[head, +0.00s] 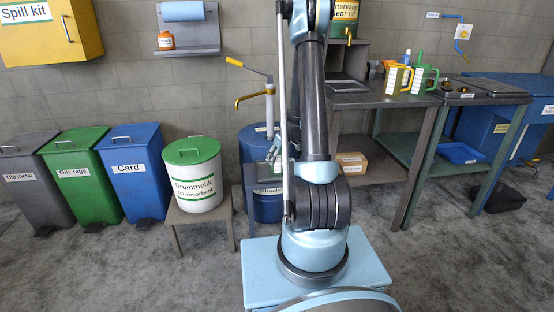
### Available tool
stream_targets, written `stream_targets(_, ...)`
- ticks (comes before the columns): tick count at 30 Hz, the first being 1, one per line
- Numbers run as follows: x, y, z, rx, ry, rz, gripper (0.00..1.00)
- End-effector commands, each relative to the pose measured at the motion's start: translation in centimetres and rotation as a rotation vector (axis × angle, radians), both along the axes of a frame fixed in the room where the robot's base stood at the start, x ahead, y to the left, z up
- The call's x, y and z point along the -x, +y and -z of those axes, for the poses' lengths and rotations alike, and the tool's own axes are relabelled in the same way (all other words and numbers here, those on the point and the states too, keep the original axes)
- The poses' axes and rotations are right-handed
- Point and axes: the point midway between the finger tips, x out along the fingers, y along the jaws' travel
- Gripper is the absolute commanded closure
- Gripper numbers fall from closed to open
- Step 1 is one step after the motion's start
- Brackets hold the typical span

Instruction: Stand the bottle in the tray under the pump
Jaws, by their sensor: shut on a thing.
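The pump (269,100) stands on a blue drum (254,139) near the back wall. Its yellow spout (249,97) points left. A small stand (268,182) in front of the drum has a dark tray-like top, mostly behind my arm. My gripper (275,151) shows only in part, low beside the pump and just above this stand. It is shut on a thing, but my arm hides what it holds. I cannot make out a bottle there. An orange bottle (166,41) with a white label stands on the wall shelf at the back left.
A white drum with a green lid (192,171) stands on a low table left of the blue drum. On the right, a bench (370,99) carries yellow and green jugs. The front floor is clear.

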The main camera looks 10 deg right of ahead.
Motion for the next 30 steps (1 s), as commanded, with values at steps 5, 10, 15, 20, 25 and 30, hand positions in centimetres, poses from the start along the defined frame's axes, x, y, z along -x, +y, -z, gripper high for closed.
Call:
stream_targets(5,0.0,0.0,0.1,0.0,0.0,0.0,0.19)
stream_targets(10,0.0,0.0,0.1,0.0,0.0,0.0,0.19)
stream_targets(15,0.0,0.0,0.0,0.0,0.0,0.0,0.19)
stream_targets(20,0.2,-0.2,-0.7,0.0,0.0,0.001,0.19)
stream_targets(25,0.8,-0.6,-2.3,-0.001,0.0,0.002,0.19)
stream_targets(30,1.5,-1.1,-4.3,-0.001,0.0,0.002,0.19)
